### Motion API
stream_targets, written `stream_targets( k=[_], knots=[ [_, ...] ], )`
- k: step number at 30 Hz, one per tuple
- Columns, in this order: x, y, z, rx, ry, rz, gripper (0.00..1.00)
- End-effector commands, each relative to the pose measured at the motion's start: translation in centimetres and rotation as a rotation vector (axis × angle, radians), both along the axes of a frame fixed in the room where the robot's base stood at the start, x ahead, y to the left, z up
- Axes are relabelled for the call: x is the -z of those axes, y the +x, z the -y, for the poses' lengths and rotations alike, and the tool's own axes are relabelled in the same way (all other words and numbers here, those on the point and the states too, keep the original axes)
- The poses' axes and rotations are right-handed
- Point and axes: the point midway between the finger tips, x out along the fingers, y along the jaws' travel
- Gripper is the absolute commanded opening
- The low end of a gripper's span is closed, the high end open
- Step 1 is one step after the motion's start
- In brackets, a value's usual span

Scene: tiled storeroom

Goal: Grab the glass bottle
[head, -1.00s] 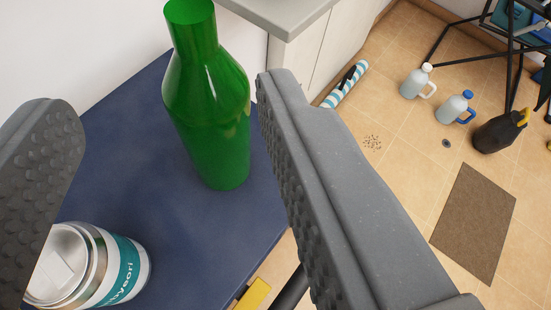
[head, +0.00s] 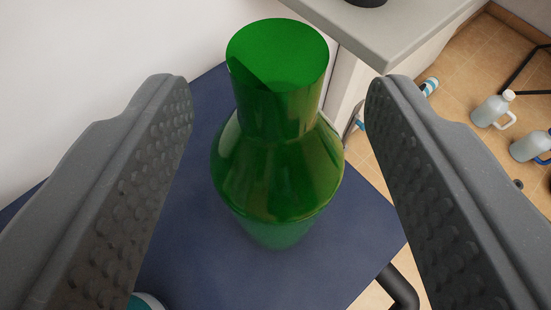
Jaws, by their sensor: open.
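The green glass bottle (head: 277,165) stands upright on a dark blue surface (head: 190,265), its neck towards the camera. My gripper (head: 277,95) is open, with one grey studded finger on the left of the bottle and one on the right. There is a visible gap between the bottle and each finger in the picture. I cannot tell exactly how far the fingertips reach in depth beside the bottle. Nothing is held.
A can (head: 148,301) shows only its edge at the bottom, near the left finger. A grey counter corner (head: 390,40) juts in behind the bottle at upper right. A white wall (head: 90,80) is at the left. Jugs (head: 493,110) stand on the tiled floor far right.

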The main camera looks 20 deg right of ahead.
Motion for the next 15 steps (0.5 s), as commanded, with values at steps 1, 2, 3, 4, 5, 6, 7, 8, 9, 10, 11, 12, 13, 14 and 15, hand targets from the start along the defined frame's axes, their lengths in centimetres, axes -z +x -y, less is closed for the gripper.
stream_targets(
  k=[1, 2, 3, 4, 5, 6, 7, 8, 9, 10, 11, 12, 13, 14, 15],
  knots=[
    [0.1, 0.2, 0.1, 0.0, 0.0, 0.0, 0.51],
    [0.1, 0.3, 0.1, 0.0, 0.0, 0.0, 0.51],
    [0.2, 0.6, 0.2, 0.0, 0.0, -0.001, 0.51],
    [0.3, 0.9, 0.3, 0.0, 0.0, -0.001, 0.51],
    [0.4, 1.1, 0.3, -0.001, 0.0, 0.0, 0.51],
    [0.5, 1.6, 0.5, -0.001, 0.0, 0.0, 0.51],
    [0.6, 1.9, 0.6, -0.001, 0.0, 0.001, 0.51],
    [0.7, 2.2, 0.7, -0.001, 0.001, 0.001, 0.51],
    [0.8, 2.7, 0.9, 0.0, 0.0, 0.001, 0.51],
    [0.9, 3.0, 1.0, 0.0, 0.0, 0.001, 0.51],
    [1.1, 3.3, 1.2, 0.001, 0.001, 0.0, 0.51],
    [1.3, 3.7, 1.3, 0.001, 0.001, 0.0, 0.51],
    [1.4, 4.0, 1.4, 0.0, 0.0, 0.001, 0.51],
    [1.4, 4.2, 1.5, 0.0, 0.0, 0.001, 0.51],
    [1.5, 4.4, 1.6, 0.0, 0.0, 0.002, 0.51]
  ],
)
